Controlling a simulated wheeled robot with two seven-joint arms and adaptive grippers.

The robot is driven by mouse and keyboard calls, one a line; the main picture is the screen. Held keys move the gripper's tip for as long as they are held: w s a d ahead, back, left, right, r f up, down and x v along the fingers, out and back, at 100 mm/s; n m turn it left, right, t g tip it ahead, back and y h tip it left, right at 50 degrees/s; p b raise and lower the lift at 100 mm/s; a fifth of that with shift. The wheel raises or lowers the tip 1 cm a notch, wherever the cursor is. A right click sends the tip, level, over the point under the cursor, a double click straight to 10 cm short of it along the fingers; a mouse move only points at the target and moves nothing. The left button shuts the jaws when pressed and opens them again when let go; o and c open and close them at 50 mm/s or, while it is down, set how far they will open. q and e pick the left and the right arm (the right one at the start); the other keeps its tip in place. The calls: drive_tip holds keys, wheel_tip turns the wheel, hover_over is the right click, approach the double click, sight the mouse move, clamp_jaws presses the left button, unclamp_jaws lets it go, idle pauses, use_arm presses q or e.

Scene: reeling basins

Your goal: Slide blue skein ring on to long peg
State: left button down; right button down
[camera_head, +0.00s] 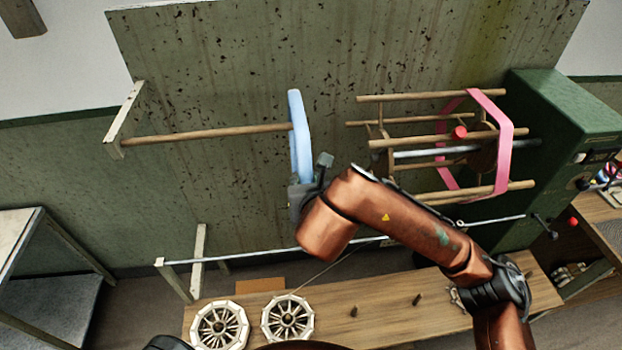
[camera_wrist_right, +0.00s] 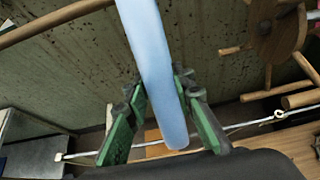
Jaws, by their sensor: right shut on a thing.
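The blue skein ring (camera_head: 300,130) is upright and seen nearly edge-on in the head view. My right gripper (camera_head: 308,186) is shut on its lower part. In the right wrist view the blue band (camera_wrist_right: 155,70) passes between the two green fingers of the right gripper (camera_wrist_right: 158,92). The long wooden peg (camera_head: 205,134) runs out level from a pale bracket on the left, and its right end meets the ring's left edge. I cannot tell whether the tip is inside the ring or only beside it. The peg also shows in the right wrist view (camera_wrist_right: 55,19). My left gripper is not in view.
A wooden reel (camera_head: 430,140) carrying a pink ring (camera_head: 507,140) stands close on the right, beside a green machine (camera_head: 565,125). A metal rod (camera_head: 350,240) runs below. Two spoked wheels (camera_head: 288,318) sit on the bench (camera_head: 365,325). The space left of the ring, around the peg, is clear.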

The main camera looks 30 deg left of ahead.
drive_tip(key=shift+s+a+b, duration=0.25)
drive_tip(key=shift+s+a, duration=0.6)
drive_tip(key=shift+a, duration=0.35)
drive_tip(key=shift+s+a+b, duration=0.25)
drive_tip(key=shift+s+a, duration=0.6)
drive_tip(key=shift+a, duration=0.3)
drive_tip(key=s+a, duration=0.4)
drive_tip(key=a, duration=0.1)
drive_tip(key=shift+a+b, duration=0.35)
drive_tip(key=shift+b, duration=0.1)
drive_tip(key=shift+s+a, duration=0.6)
drive_tip(key=shift+a, duration=0.2)
drive_tip(key=shift+s+a, duration=0.6)
drive_tip(key=shift+a, duration=0.2)
drive_tip(key=shift+f+b, duration=0.8)
drive_tip(key=shift+b, duration=0.2)
drive_tip(key=c, duration=1.6)
unclamp_jaws()
